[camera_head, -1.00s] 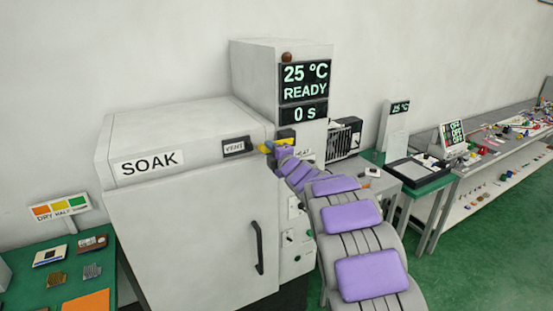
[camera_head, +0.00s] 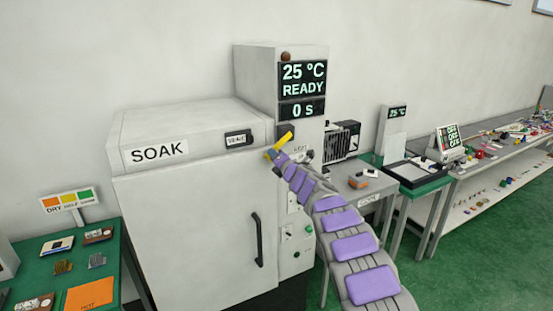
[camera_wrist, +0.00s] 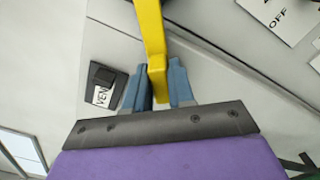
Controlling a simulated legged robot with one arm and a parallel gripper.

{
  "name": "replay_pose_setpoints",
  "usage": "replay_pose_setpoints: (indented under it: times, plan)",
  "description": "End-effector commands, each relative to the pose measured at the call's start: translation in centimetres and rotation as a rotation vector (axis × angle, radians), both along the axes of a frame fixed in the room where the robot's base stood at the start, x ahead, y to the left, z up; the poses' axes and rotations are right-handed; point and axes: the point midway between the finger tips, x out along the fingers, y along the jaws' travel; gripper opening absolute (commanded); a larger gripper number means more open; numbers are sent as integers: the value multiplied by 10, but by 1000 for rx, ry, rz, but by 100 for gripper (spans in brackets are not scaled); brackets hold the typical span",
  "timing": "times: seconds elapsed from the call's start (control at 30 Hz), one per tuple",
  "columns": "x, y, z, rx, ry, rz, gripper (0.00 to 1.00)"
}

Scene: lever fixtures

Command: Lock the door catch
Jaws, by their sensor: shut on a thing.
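The yellow catch lever (camera_head: 281,144) sits at the upper right corner of the SOAK oven door (camera_head: 190,230), by a black block (camera_head: 285,130). It slants down to the left from the block. The door looks closed against the oven. In the wrist view the lever (camera_wrist: 150,30) runs from the top down between my two blue-grey fingers. My gripper (camera_wrist: 160,78) is shut on the lever's free end. In the head view my gripper (camera_head: 274,157) is small and partly hidden by my arm.
A black door handle (camera_head: 257,240) stands upright on the door's right side. A black vent slider (camera_head: 238,138) is on the oven's upper front and also in the wrist view (camera_wrist: 104,85). Right of the oven is a control column (camera_head: 300,110). A green table (camera_head: 65,240) stands left.

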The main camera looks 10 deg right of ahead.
Motion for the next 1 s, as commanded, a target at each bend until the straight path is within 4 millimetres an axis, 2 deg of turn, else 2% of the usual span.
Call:
replay_pose_setpoints:
  times: [0.03,0.7,0.73,0.93,1.0]
  plan:
    - [0,7,-7,-19,-1,11,0]
    - [1,3,-12,-73,-15,11,0]
    - [1,3,-12,-73,-15,11,25]
    - [1,-1,-11,-71,-16,7,44]
    - [0,-4,-9,-69,-18,5,45]
